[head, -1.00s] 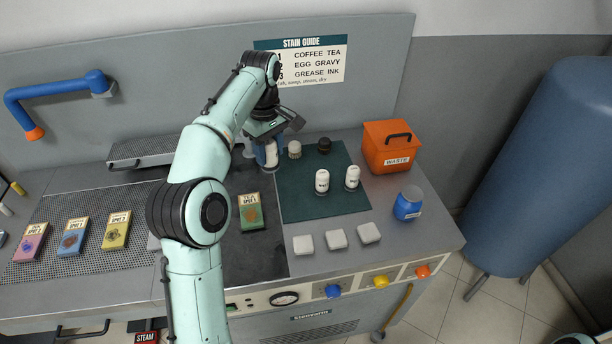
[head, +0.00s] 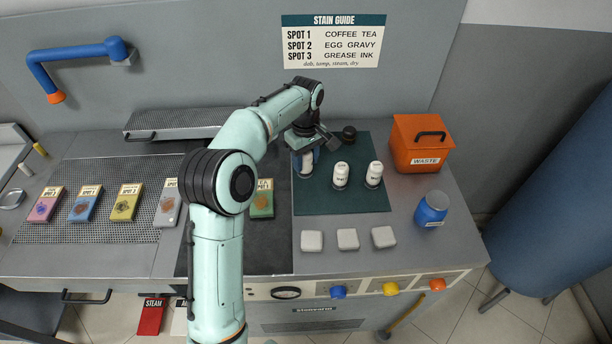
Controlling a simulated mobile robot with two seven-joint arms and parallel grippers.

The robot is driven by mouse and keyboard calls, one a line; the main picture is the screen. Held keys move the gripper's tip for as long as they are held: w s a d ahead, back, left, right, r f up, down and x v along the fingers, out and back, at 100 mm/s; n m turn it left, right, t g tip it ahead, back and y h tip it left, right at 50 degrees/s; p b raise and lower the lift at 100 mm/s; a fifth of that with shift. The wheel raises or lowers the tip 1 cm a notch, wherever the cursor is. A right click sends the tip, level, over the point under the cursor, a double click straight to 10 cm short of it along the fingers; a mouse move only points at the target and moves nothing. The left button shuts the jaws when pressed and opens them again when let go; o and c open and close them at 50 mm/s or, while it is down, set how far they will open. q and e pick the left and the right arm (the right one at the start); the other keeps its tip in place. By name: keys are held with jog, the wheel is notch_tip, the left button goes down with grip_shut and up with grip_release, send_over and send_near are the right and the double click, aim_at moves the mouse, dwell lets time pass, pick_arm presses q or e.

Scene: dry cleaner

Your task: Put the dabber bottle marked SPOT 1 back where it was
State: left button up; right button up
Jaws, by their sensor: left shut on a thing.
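My left gripper (head: 305,157) is shut on a white dabber bottle (head: 308,168), upright near the left side of the dark green mat (head: 345,202). Its label cannot be read, and I cannot tell whether its base touches the mat. Two more white bottles stand upright on the mat to its right, a nearer one (head: 340,175) and a farther-right one (head: 375,174); their small labels are not readable. A black cap-like item (head: 349,134) is at the mat's back edge. My right gripper is not in view.
Three white pads (head: 347,239) lie in front of the mat. An orange WASTE bin (head: 418,150) and a blue jar (head: 431,209) stand to the right. Stained swatches, one of them yellow (head: 126,202), lie at left. The stain guide (head: 333,41) hangs behind.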

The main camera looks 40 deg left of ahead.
aim_at(307, 174)
pick_arm(q)
jog(key=shift+w+f, duration=0.2)
jog(key=shift+f, duration=0.5)
notch_tip(307, 174, down, 5)
jog(key=shift+b, duration=0.35)
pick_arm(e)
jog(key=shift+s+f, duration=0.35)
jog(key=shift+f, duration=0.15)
pick_arm(q)
jog(key=shift+f, duration=0.1)
jog(key=shift+f, duration=0.1)
jog(key=o, duration=1)
jog(key=shift+o, duration=0.2)
notch_tip(307, 174, up, 12)
jog(key=shift+w+r+p, duration=0.1)
jog(key=shift+r+p, duration=0.05)
jog(key=shift+p, duration=0.85)
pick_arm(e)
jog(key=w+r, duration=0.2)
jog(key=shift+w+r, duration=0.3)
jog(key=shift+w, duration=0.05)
